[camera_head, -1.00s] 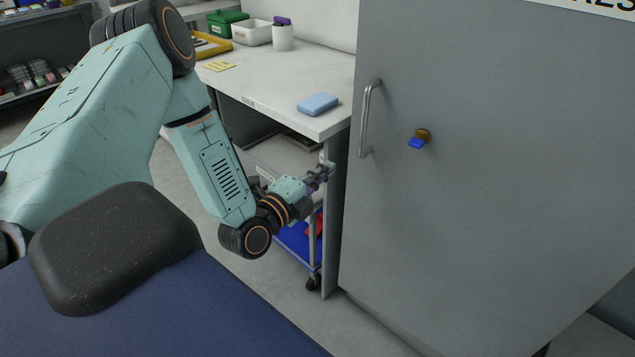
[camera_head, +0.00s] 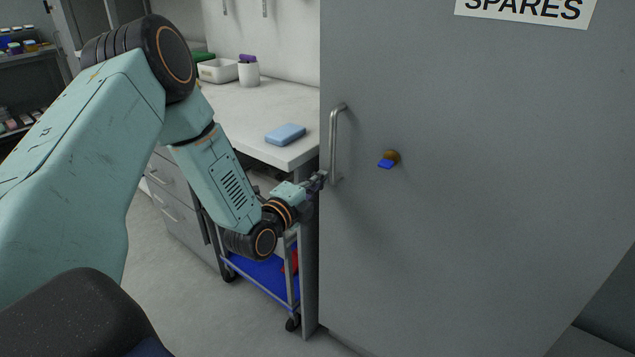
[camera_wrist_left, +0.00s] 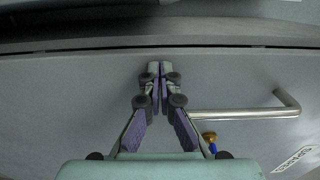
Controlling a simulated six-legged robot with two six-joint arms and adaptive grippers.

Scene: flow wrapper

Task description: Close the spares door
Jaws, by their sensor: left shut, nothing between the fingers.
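The grey spares door (camera_head: 460,230) fills the right of the head view, with a "SPARES" label at its top. Its silver bar handle (camera_head: 334,145) stands upright near the left edge. A brass lock with a blue-headed key (camera_head: 388,160) is right of the handle. My left gripper (camera_head: 322,178) is shut and empty at the door's left edge, near the lower end of the handle. In the wrist view the shut fingers (camera_wrist_left: 154,70) point across the door's grey surface (camera_wrist_left: 70,95), beside the handle (camera_wrist_left: 240,113); whether they touch the door cannot be told. My right gripper is not in view.
A white worktop (camera_head: 255,115) with a blue block (camera_head: 285,134) on it lies left of the door. A blue-shelved cart (camera_head: 262,275) stands below, close to my left forearm. Open floor (camera_head: 165,300) lies at lower left.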

